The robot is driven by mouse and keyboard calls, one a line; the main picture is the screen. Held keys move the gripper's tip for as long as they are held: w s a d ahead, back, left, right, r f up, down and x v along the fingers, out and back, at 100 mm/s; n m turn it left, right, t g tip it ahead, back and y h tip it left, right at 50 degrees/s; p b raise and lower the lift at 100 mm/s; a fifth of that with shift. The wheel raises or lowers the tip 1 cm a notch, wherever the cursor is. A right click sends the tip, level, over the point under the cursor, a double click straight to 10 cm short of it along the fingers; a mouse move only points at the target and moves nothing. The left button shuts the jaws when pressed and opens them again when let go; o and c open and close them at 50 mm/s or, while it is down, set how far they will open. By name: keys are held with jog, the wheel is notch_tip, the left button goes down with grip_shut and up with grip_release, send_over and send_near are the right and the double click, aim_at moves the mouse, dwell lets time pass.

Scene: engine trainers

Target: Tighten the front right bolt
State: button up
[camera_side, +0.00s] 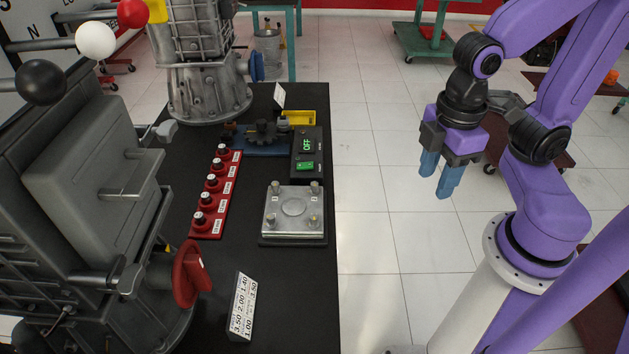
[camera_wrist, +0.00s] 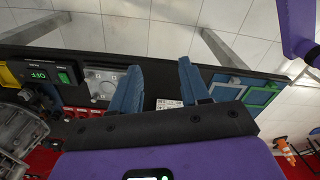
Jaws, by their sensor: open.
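A silver metal plate (camera_side: 293,240) with a round recess in its middle lies on the black table. A bolt stands upright near each of its corners: two at the far edge, a near left bolt (camera_side: 271,219) and a near right bolt (camera_side: 313,219). I cannot tell how tight any of them is. My gripper (camera_side: 437,178) has blue fingers, open and empty, in the air to the right of the table, apart from the plate. In the wrist view the plate (camera_wrist: 101,85) lies left of my gripper (camera_wrist: 158,80), partly hidden by the left finger.
A grey machine with a red knob (camera_side: 190,272) fills the left. A white number label (camera_side: 241,305) stands in front. Table space around the plate's front is clear.

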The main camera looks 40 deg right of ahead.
jog(key=w+a, duration=0.4)
jog(key=w, duration=1)
send_over(314, 184)
notch_tip(314, 184, down, 5)
jog(key=shift+n, duration=0.3)
notch_tip(314, 184, down, 17)
jog(key=shift+d+r, duration=0.1)
grip_shut()
